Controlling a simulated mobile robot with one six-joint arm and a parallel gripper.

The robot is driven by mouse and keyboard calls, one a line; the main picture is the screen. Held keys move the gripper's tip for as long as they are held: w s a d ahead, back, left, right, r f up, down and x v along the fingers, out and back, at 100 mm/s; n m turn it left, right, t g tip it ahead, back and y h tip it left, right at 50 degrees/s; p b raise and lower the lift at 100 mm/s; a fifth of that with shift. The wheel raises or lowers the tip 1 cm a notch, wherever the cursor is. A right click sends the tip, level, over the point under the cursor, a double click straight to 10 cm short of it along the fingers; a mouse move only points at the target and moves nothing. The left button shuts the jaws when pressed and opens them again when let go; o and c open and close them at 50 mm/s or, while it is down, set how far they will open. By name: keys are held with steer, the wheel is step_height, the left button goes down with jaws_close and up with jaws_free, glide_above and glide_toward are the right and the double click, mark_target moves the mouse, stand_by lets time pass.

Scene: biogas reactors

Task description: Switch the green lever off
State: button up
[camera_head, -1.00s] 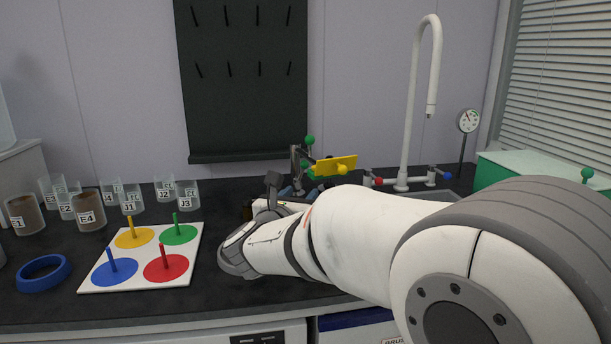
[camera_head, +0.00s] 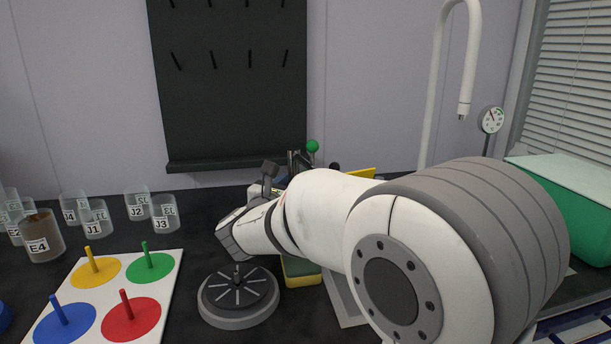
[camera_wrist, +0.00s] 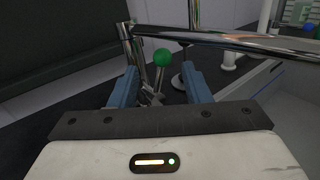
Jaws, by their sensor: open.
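The green lever's round green knob (camera_head: 312,146) shows just above my arm in the head view, in front of the grey wall. In the wrist view the green knob (camera_wrist: 162,57) is on a thin metal stem, seen between and a little beyond the two blue fingers of my gripper (camera_wrist: 160,80). The fingers are apart with a clear gap, and I see no contact with the knob. The lever's base is partly hidden by metal rods in the wrist view and by my arm in the head view.
A shiny metal bar (camera_wrist: 235,40) crosses above the fingers in the wrist view. A white tap (camera_head: 470,60) and green box (camera_head: 570,195) stand at the right. A round black device (camera_head: 238,297), coloured peg board (camera_head: 165,285) and labelled beakers (camera_head: 96,220) are at the left.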

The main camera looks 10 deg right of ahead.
steer(key=x, duration=0.5)
steer(key=shift+d, duration=0.1)
jaws_close()
stand_by(0.3)
